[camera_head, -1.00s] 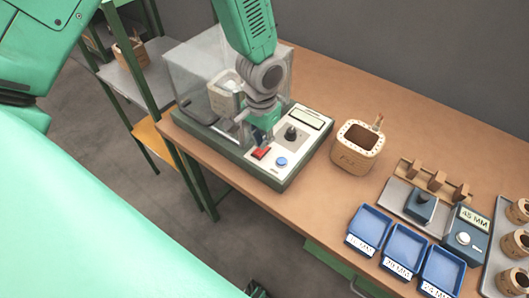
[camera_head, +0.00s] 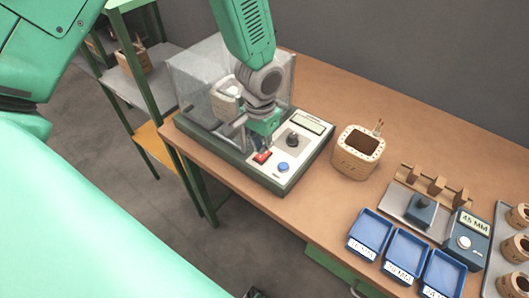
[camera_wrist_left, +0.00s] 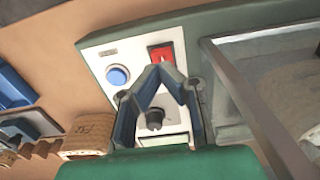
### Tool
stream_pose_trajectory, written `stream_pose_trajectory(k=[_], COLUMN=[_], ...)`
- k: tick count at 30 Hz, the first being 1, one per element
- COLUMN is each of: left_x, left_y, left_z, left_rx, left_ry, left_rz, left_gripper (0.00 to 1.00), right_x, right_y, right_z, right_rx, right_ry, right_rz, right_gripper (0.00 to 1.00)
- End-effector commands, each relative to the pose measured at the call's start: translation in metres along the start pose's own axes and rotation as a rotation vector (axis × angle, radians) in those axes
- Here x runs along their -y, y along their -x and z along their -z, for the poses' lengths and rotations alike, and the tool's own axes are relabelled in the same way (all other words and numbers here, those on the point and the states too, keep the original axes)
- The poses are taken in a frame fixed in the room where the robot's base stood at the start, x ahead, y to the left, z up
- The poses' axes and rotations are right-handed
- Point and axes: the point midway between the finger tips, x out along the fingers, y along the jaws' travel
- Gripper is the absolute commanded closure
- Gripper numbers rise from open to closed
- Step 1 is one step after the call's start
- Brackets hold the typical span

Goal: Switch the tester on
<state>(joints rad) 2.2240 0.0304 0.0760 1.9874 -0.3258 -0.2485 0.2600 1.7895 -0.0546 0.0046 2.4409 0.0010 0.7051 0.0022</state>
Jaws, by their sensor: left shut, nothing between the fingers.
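The tester (camera_head: 245,168) stands on the table with a light panel on its front part. The panel carries a red switch (camera_head: 262,157), a blue button (camera_head: 283,167), a black knob (camera_head: 292,139) and a display (camera_head: 310,123). My left gripper (camera_head: 262,148) is shut and empty, pointing down over the panel just behind the red switch. In the left wrist view its fingertips (camera_wrist_left: 162,70) lie just below the red switch (camera_wrist_left: 161,52) in the picture; whether they touch it I cannot tell. The blue button (camera_wrist_left: 117,76) and knob (camera_wrist_left: 155,118) also show there. My right gripper is out of view.
A clear cover (camera_head: 190,85) encloses the tester's rear part, close beside my left gripper, with a pale coil (camera_head: 228,90) inside. Blue trays (camera_head: 370,232) and a 45 MM device (camera_head: 466,238) lie farther right.

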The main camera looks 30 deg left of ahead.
Motion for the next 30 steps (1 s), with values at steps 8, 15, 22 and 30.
stream_pose_trajectory(k=[8, 15, 22, 30], left_x=[0.0002, 0.0002, 0.0001, 0.0001], left_y=[0.0001, -0.0009, -0.0043, -0.0083], left_z=[-0.0003, -0.0001, -0.0001, -0.0001], left_rx=[0.000, 0.000, 0.000, 0.000], left_ry=[0.000, 0.000, 0.000, 0.000], left_rz=[0.000, 0.000, 0.000, 0.000], left_gripper=[1.00, 1.00, 1.00, 1.00], right_x=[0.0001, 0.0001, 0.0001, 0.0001], right_y=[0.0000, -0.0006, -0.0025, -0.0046], right_z=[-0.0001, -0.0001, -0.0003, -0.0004], right_rx=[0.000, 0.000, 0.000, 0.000], right_ry=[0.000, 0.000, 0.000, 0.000], right_rz=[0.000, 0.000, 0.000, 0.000], right_gripper=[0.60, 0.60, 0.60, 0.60])
